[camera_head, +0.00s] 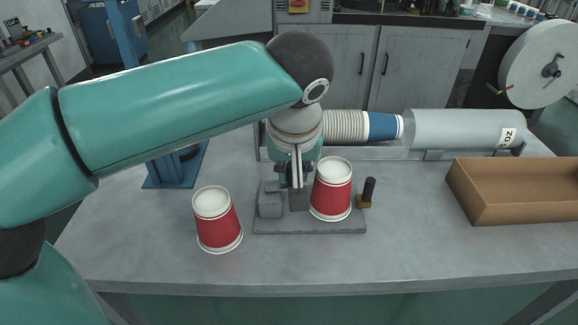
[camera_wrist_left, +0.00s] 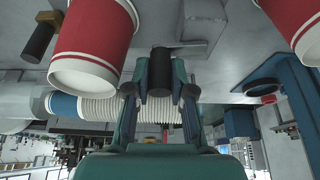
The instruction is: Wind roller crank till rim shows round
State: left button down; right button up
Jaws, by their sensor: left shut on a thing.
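My left gripper (camera_head: 295,178) points down at the grey fixture (camera_head: 325,227) on the bench, left of a red cup (camera_head: 332,190). In the left wrist view its fingers (camera_wrist_left: 160,85) are shut on a dark cylindrical handle (camera_wrist_left: 160,70). The cup stands on the fixture, narrow end up; it also shows in the wrist view (camera_wrist_left: 95,38). Its lower rim is only partly visible. A second black handle (camera_head: 369,188) on a brass block stands right of the cup, apart from my gripper. I cannot tell which handle is the roller crank. My right gripper is out of view.
Another red cup (camera_head: 217,222) stands upside down on the bench, left of the fixture. A stack of nested cups (camera_head: 347,126) leads into a grey tube (camera_head: 465,128) behind. An open cardboard box (camera_head: 510,207) sits at the right. The bench front is clear.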

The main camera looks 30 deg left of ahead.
pick_arm(q)
jog(key=m, duration=0.1)
jog(key=s+m+h, duration=0.1)
jog(key=m, duration=0.2)
jog(key=shift+s+d+m+t+h, duration=0.25)
jog(key=shift+d+m+t+h, duration=0.05)
jog(key=shift+d+h, duration=0.1)
jog(key=m, duration=0.1)
jog(key=s+m+h, duration=0.1)
jog(key=m, duration=0.1)
jog(key=m+h, duration=0.1)
jog(key=m, duration=0.1)
jog(key=shift+s, duration=0.4)
jog(key=m, duration=0.2)
jog(key=s+m+g+h+p, duration=0.1)
jog(key=m, duration=0.2)
jog(key=shift+s+a+h, duration=0.2)
jog(key=shift+h, duration=0.1)
jog(key=shift+s+a+m+g+h, duration=0.2)
jog(key=shift+s+m+g+h, duration=0.1)
jog(key=shift+m, duration=0.65)
jog(key=shift+s+a+m+g+h, duration=0.2)
jog(key=shift+m+g, duration=0.1)
jog(key=shift+m, duration=0.7)
jog(key=shift+s+a+m+g+h, duration=0.2)
jog(key=shift+m+g, duration=0.1)
jog(key=shift+m, duration=0.65)
jog(key=c, duration=1)
grip_release()
jog(key=shift+r, duration=0.1)
